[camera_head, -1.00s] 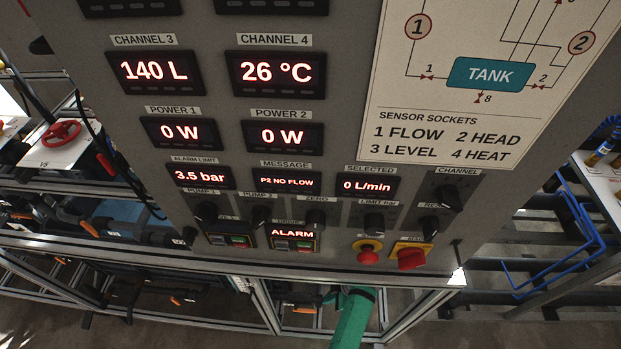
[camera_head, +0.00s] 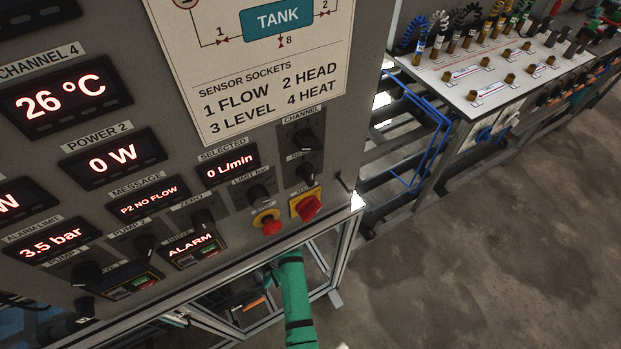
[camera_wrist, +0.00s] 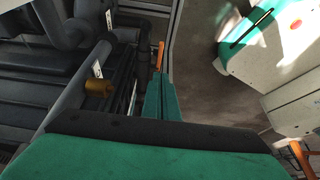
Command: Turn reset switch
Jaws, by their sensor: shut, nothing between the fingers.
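The control panel (camera_head: 365,60) fills the left and middle of the head view. A black knob (camera_head: 306,172) under a partly hidden label starting "RE" appears to be the reset switch; its pointer direction is too small to tell. It sits below the CHANNEL knob (camera_head: 304,137) and above a red rotary switch (camera_head: 308,207) on a yellow plate. My green arm shows low in the head view, below the panel, with no gripper visible there. My gripper (camera_wrist: 160,98) shows in the wrist view with its teal fingers shut and empty, apart from the panel knobs, which are not in that view.
A red push button (camera_head: 268,225) on a yellow ring sits left of the rotary switch. The displays read P2 NO FLOW (camera_head: 150,199) and ALARM (camera_head: 193,245). A bench with sockets (camera_head: 500,70) stands at right over open floor (camera_head: 490,250). Dark pipes (camera_wrist: 75,90) fill the wrist view's left.

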